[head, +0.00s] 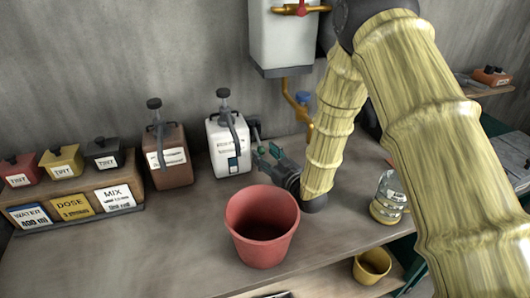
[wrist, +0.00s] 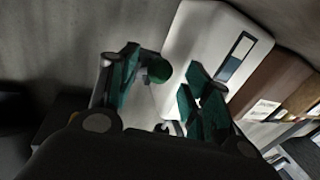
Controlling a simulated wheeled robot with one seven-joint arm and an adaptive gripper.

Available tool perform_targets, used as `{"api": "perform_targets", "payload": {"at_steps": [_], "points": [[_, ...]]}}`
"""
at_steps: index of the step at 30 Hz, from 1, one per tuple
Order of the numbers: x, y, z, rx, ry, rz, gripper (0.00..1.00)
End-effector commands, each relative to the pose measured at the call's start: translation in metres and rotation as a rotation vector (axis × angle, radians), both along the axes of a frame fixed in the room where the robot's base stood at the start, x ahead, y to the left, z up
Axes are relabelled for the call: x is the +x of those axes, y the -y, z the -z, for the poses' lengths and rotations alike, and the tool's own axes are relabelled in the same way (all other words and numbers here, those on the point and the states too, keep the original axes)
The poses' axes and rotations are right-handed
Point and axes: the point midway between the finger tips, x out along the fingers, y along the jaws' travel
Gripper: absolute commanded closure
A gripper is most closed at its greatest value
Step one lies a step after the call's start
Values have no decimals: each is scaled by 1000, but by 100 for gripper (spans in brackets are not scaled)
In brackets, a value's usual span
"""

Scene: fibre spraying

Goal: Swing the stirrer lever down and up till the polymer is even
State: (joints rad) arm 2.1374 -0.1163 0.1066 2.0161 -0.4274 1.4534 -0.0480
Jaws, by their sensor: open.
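The white canister (head: 227,160) with a partly legible label stands on the bench, a dark pump head on top. In the wrist view the white canister (wrist: 205,42) fills the upper middle. The rest of the lever is hard to make out. My gripper (head: 268,156) is open just right of the canister. In the wrist view my gripper (wrist: 160,85) has its green pads on either side of the knob, with visible gaps. The polymer inside cannot be seen.
A red bucket (head: 262,228) stands in front of my gripper. A brown canister (head: 166,158) and a rack of tint boxes (head: 75,190) are to the left. A glass jar (head: 388,198) is right, a yellow cup (head: 371,266) lower. A white tank (head: 283,38) hangs above.

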Motion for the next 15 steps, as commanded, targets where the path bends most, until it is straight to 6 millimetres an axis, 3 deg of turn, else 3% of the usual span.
{"api": "perform_targets", "payload": {"at_steps": [12, 15], "points": [[6, -4, 1, 0, -1, 0, 51], [6, -4, 1, 0, -1, 0, 67]]}}
